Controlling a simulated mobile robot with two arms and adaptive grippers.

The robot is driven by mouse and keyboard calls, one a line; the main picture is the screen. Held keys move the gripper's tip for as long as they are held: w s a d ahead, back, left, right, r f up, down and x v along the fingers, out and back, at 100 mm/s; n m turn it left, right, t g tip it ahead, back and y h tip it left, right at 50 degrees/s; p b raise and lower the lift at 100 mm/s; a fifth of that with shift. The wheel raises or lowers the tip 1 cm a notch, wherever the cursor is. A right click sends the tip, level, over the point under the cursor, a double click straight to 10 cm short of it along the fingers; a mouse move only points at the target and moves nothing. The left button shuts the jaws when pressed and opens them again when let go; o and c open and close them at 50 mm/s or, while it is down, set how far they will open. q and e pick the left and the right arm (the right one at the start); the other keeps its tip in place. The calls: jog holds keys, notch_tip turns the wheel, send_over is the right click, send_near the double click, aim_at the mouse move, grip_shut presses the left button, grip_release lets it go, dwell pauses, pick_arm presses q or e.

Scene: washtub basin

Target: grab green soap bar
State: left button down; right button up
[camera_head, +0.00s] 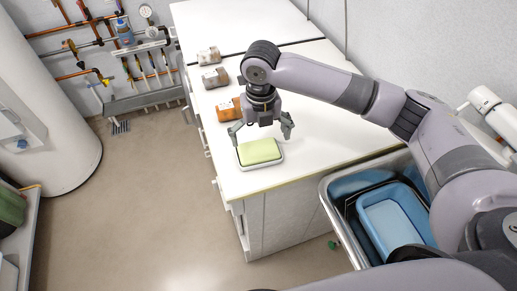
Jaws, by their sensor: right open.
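The green soap bar (259,151) is a pale green block lying in a shallow white dish (243,165) near the front end of the white counter. My right gripper (261,137) is open and points down, with its fingers spread over the far edge of the soap. One finger is at the soap's upper left and the other at its upper right. I cannot tell whether either finger touches the soap. My left gripper is not in view.
Behind the gripper, an orange-brown block (228,111), a brown block (215,78) and a grey-brown block (209,56) line the left edge of the counter (330,140). A blue tub (391,222) sits in a metal basin at the right.

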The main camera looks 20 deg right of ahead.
aim_at(259, 151)
jog(key=shift+f, duration=0.95)
jog(key=f+p, duration=0.1)
jog(key=f, duration=0.2)
jog(key=shift+w+a+f+p, duration=0.1)
jog(key=shift+w+f+p, duration=0.1)
jog(key=shift+f+p, duration=0.15)
jog(key=shift+f, duration=0.35)
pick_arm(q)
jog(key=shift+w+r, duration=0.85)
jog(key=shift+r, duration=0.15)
pick_arm(e)
jog(key=shift+f, duration=0.15)
jog(key=shift+c, duration=0.5)
jog(key=c, duration=0.9)
